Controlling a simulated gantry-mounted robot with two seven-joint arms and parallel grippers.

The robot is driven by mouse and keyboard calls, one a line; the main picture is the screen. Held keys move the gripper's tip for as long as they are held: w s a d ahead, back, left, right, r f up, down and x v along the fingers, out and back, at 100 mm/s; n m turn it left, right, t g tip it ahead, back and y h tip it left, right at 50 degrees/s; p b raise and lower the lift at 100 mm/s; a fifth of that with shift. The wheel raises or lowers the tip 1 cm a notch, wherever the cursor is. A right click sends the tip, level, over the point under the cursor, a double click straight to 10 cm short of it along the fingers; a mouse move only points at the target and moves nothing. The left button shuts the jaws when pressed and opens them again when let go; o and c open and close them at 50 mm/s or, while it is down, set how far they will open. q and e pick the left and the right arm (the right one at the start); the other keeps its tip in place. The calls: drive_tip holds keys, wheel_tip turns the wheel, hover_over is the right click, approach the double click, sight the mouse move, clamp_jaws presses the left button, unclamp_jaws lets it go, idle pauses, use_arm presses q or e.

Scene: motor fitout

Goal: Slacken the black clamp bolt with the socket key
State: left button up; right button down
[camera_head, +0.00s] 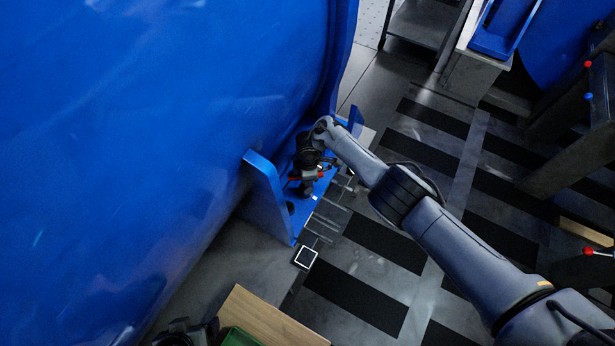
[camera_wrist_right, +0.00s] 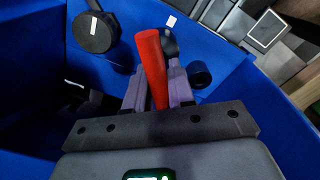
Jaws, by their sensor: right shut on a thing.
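The socket key's red handle (camera_wrist_right: 150,62) stands between the fingers of my right gripper (camera_wrist_right: 158,88), which is shut on it. In the head view, my right gripper (camera_head: 307,186) is low over a blue bracket (camera_head: 264,187), and red shows on both sides of it. A short black cylinder (camera_wrist_right: 199,74) on the blue surface, right of the fingers, looks like a clamp bolt. A dark rounded piece (camera_wrist_right: 170,42) is just behind the handle; I cannot tell whether it is bolt or key. A dark shape (camera_head: 182,333) at the head view's lower edge may be my left gripper.
A large blue curved housing (camera_head: 150,120) fills the left. A black disc-shaped part (camera_wrist_right: 95,32) is left of the key. Several thin rods (camera_head: 328,222) stick out beside the bracket. A wooden-edged green tray (camera_head: 240,338) is at the bottom. Striped floor (camera_head: 375,240) lies right.

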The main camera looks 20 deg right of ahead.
drive_tip(key=shift+f+b, duration=0.35)
drive_tip(key=shift+f, duration=0.05)
idle(0.5)
drive_tip(key=shift+w+f+n+b, duration=0.1)
drive_tip(key=shift+n+b, duration=0.45)
drive_tip(key=shift+n, duration=0.85)
